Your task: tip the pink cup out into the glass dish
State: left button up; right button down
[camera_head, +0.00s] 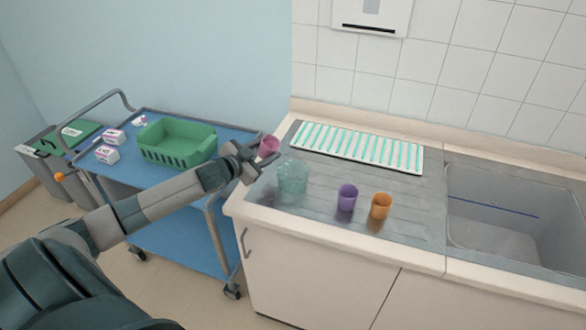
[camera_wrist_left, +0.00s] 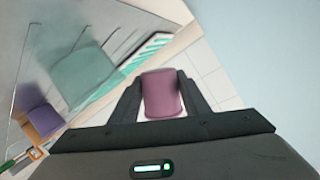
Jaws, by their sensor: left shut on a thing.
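The pink cup (camera_head: 269,147) is between the fingers of my left gripper (camera_head: 256,158), at the left end of the counter. In the left wrist view the pink cup (camera_wrist_left: 161,94) sits between both fingers of the left gripper (camera_wrist_left: 160,98), which is shut on it. The glass dish (camera_head: 292,177), pale green and see-through, stands on the steel drainboard, just right of and nearer than the cup. It also shows in the left wrist view (camera_wrist_left: 84,75). The cup is apart from the dish; its contents are hidden. My right gripper is not in view.
A purple cup (camera_head: 347,197) and an orange cup (camera_head: 381,206) stand right of the dish. A white rack with green strips (camera_head: 357,147) lies behind. The sink (camera_head: 505,225) is at right. A blue trolley (camera_head: 190,185) with a green basket (camera_head: 177,141) is at left.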

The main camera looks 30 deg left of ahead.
pick_arm(q)
jog(key=shift+d+r+m+y, duration=0.4)
jog(key=shift+d+r+m, duration=0.15)
jog(key=shift+d+m, duration=0.25)
jog(key=shift+r, duration=0.1)
jog(key=shift+m, duration=0.3)
jog(key=shift+d+r, duration=0.1)
jog(key=shift+w+d, duration=0.1)
jog(key=shift+w, duration=0.05)
jog(key=shift+r+m, duration=0.1)
jog(key=shift+m, duration=0.2)
jog(key=shift+f+m+y+b, duration=0.4)
jog(key=shift+m+y+b, duration=0.2)
jog(key=shift+m+b, duration=0.15)
jog(key=shift+d+r+m+y, duration=0.1)
jog(key=shift+r+m+y, duration=0.2)
jog(key=shift+r+m, duration=0.2)
dwell(0.7)
